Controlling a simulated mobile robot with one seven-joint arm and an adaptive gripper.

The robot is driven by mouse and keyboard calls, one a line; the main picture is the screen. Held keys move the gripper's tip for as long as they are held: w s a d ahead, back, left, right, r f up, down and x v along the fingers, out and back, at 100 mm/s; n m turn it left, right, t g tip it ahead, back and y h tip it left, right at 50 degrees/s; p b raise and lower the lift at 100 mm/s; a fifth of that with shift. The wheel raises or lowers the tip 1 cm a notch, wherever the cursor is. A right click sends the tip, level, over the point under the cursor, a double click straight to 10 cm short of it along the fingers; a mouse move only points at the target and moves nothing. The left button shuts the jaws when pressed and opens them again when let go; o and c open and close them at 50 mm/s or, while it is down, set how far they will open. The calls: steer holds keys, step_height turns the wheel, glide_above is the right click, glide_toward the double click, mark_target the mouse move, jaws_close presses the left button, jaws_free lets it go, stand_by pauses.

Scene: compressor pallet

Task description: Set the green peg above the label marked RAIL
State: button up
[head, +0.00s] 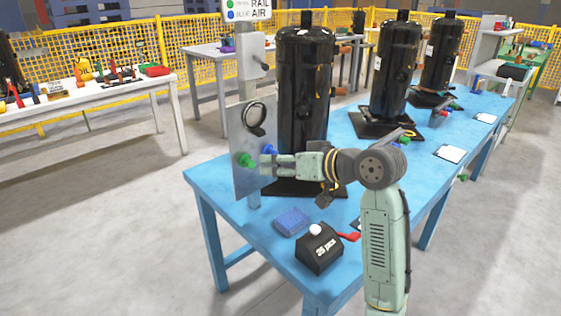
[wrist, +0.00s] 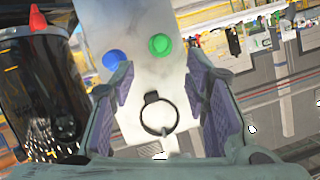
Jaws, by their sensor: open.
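The green peg (head: 244,160) sticks out of the upright grey panel (head: 246,185) at the table's left end. It also shows in the wrist view (wrist: 160,45), beyond my fingertips. The blue peg (head: 271,150) is on the same panel; it shows in the wrist view (wrist: 113,59) near one finger. A black ring (head: 253,116) is on the panel too. My gripper (head: 264,164) is open, pointing at the panel, with nothing between its fingers (wrist: 160,75). A sign (head: 247,9) at the top reads RAIL beside a green dot and AIR beside a blue dot. No RAIL label is readable on the panel.
A black compressor tank (head: 304,90) stands close behind my gripper; more tanks stand farther along the blue table (head: 215,178). A blue sponge-like block (head: 291,221) and a black box marked "25 pcs" (head: 319,249) lie in front. Free floor lies left.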

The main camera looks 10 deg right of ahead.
mark_target(253, 163)
steer(key=p+x, duration=0.1)
steer(key=x, duration=0.8)
steer(key=shift+a+p, duration=0.15)
steer(key=shift+p, duration=0.2)
jaws_close()
stand_by(0.4)
stand_by(0.5)
